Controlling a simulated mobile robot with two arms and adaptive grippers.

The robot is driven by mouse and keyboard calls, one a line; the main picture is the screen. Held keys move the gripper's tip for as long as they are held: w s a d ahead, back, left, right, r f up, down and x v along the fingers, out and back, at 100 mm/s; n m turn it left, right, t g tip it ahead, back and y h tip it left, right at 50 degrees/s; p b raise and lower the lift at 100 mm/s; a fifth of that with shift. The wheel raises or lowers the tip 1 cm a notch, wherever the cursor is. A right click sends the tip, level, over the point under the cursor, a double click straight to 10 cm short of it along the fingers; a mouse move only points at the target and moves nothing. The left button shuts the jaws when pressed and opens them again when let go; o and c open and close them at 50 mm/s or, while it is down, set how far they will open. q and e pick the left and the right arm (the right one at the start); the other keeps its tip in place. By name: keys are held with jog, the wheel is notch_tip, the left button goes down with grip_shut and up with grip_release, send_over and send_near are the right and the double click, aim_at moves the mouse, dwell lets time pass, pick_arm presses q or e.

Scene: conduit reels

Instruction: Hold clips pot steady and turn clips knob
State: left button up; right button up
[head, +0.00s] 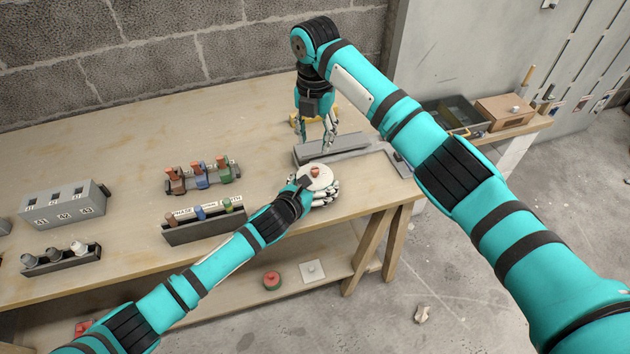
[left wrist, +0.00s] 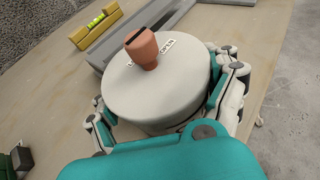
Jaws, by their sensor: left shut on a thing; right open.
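The clips pot (head: 321,181) is a round white pot near the front edge of the workbench. Its clips knob (head: 316,172), copper-orange with a dark line on top, stands up from the lid. In the left wrist view the white pot (left wrist: 150,97) fills the middle, and the tapered knob (left wrist: 142,48) stands beside the printed word OPEN. My left gripper (head: 322,196) is shut around the pot's sides, low down. My right gripper (head: 317,137) is open and empty, pointing down behind and above the pot, apart from the knob.
A grey channel (head: 370,166) lies just behind the pot, with a yellow level (left wrist: 95,27) beyond it. Racks of coloured plugs (head: 203,175) and a grey numbered box (head: 63,204) stand to the left. An open bin (head: 452,115) and a wooden box (head: 505,111) are at right.

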aim_at(315, 169)
notch_tip(315, 169, down, 10)
jog(key=m, duration=1)
jog(key=shift+f+m, duration=0.2)
jog(key=shift+m, duration=0.2)
grip_shut()
